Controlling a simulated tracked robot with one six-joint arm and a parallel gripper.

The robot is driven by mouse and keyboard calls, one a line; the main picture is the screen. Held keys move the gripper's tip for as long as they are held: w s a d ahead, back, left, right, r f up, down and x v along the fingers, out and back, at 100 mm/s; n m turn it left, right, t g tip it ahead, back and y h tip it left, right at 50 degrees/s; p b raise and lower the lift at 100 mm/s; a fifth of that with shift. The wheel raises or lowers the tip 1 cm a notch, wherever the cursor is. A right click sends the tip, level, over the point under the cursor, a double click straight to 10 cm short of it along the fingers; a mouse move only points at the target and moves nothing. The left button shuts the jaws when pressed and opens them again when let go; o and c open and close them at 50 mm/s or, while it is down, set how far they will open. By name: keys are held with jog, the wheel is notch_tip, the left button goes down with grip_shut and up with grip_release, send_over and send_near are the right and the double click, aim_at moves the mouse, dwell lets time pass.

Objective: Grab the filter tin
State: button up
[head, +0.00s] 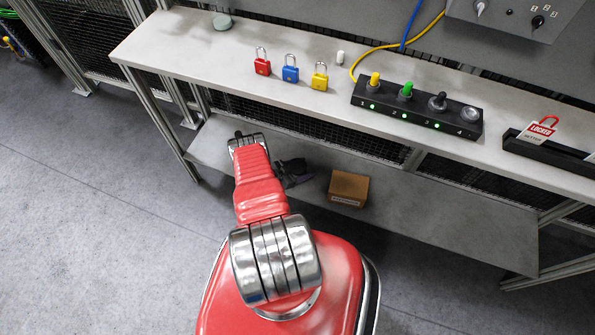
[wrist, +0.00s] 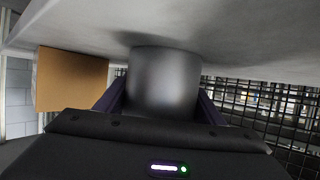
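A grey metal cylinder, which I take to be the filter tin (wrist: 165,80), fills the middle of the wrist view. That view is upside down, and the tin's far end meets the pale surface along the top of the picture. The two dark fingers of my gripper (wrist: 163,103) lie on either side of the tin, close to its sides. I cannot tell whether they press on it. In the head view my gripper (head: 293,172) is a dark shape low at the lower shelf, left of a cardboard box. I cannot make out the tin there.
The cardboard box (head: 348,188) stands on the lower shelf (head: 430,215); it also shows in the wrist view (wrist: 72,80). The bench top (head: 190,50) overhangs the shelf. It bears padlocks (head: 290,73), a switch block (head: 415,110) and a round grey-green piece (head: 222,21). Wire mesh is behind.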

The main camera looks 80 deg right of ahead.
aim_at(304, 162)
jog(key=c, duration=0.7)
jog(key=shift+r, duration=0.1)
jog(key=shift+r, duration=4.95)
